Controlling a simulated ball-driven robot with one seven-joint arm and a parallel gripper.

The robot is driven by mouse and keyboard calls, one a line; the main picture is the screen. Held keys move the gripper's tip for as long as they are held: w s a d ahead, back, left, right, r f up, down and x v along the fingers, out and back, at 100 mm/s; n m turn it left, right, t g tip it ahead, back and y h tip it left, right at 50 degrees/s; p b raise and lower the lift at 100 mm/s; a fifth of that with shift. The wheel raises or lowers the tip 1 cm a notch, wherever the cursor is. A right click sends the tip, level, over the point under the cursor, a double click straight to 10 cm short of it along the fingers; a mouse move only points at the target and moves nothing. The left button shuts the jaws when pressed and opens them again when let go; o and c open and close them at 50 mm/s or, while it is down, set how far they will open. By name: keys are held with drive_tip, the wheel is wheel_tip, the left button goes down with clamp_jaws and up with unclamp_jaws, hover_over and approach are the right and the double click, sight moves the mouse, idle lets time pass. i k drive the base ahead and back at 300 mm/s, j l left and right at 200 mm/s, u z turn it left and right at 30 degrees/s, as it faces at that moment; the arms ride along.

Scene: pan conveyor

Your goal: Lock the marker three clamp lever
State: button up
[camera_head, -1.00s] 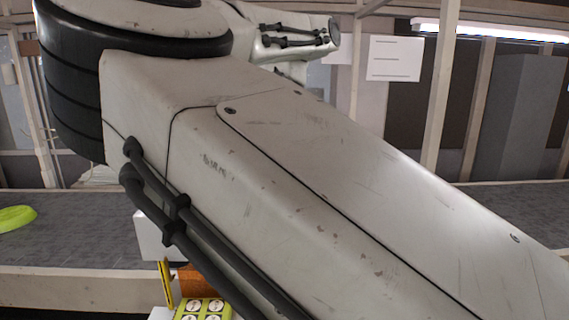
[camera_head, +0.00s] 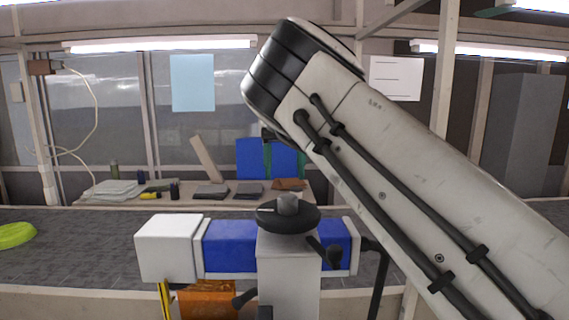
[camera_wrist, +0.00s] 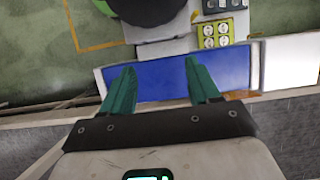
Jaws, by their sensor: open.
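My gripper (camera_wrist: 161,84) is open and empty in the wrist view, its two teal fingers apart over a long blue block. A short black lever with a round knob (camera_head: 333,256) sticks out right of a grey post. Another black lever (camera_head: 244,299) is at the post's lower left. No marker number is readable, so I cannot tell which lever is marker three or its lock state.
The grey post (camera_head: 288,275) with a black disc (camera_head: 270,218) on top stands in front of the blue block. A yellow-green button panel (camera_wrist: 216,35) is near it.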

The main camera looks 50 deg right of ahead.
sight(333, 255)
drive_tip(key=k, duration=1)
